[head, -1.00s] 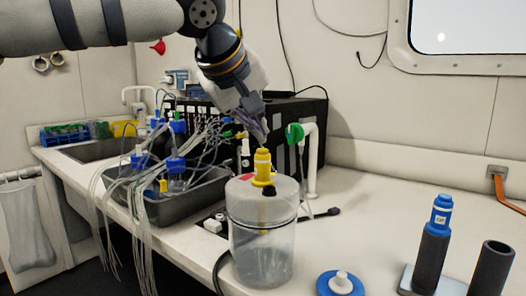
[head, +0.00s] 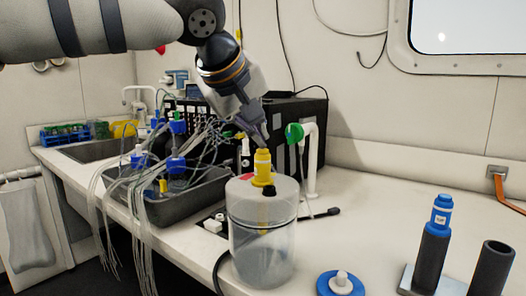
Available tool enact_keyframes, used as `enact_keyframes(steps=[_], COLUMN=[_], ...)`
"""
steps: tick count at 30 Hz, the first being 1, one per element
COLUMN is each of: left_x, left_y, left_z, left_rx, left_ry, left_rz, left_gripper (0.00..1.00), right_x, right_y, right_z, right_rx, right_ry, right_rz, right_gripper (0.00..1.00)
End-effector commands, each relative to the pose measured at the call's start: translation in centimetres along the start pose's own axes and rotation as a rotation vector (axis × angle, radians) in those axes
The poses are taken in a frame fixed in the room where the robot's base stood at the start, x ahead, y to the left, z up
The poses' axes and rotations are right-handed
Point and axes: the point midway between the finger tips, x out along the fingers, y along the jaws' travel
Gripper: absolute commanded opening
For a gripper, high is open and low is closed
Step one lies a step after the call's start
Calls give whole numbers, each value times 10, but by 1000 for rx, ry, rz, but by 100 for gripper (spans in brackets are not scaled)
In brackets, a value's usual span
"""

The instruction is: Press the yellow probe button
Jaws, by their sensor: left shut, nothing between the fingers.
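The yellow probe (head: 262,168) stands upright in the lid of a clear cylindrical jar (head: 262,241) on the white bench. Its button end points up. My left gripper (head: 265,142) comes in from the upper left, pointing down with its fingers shut and empty. Its tips are just above the top of the yellow probe; I cannot tell whether they touch it. My right gripper is not in the view.
A grey tray (head: 205,200) with blue-capped bottles and many tubes is left of the jar. A black box (head: 300,125) and white pipe (head: 311,165) stand behind. A blue-topped probe (head: 441,215) in a dark holder, an empty dark tube (head: 492,268) and a blue disc (head: 341,285) are right.

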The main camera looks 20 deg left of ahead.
Motion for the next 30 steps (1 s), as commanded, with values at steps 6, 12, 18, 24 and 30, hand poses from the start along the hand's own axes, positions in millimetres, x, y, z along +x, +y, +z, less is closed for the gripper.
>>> enact_keyframes(steps=[6, 12, 18, 24, 30], left_x=[0, 2, 4, 5, -1], left_y=[0, -1, -3, -4, 1], left_z=[0, 1, 2, 3, 0], left_rx=[0, 0, -1, 0, 0], left_ry=[0, 0, 0, -1, -1], left_rz=[0, -1, -2, -3, -2], left_gripper=[0, 0, 0, 0, 0], right_x=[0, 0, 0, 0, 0], right_y=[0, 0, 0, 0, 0], right_z=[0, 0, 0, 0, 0], right_rx=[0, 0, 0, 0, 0], right_ry=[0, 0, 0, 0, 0], right_rz=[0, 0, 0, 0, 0], right_gripper=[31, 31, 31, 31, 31])
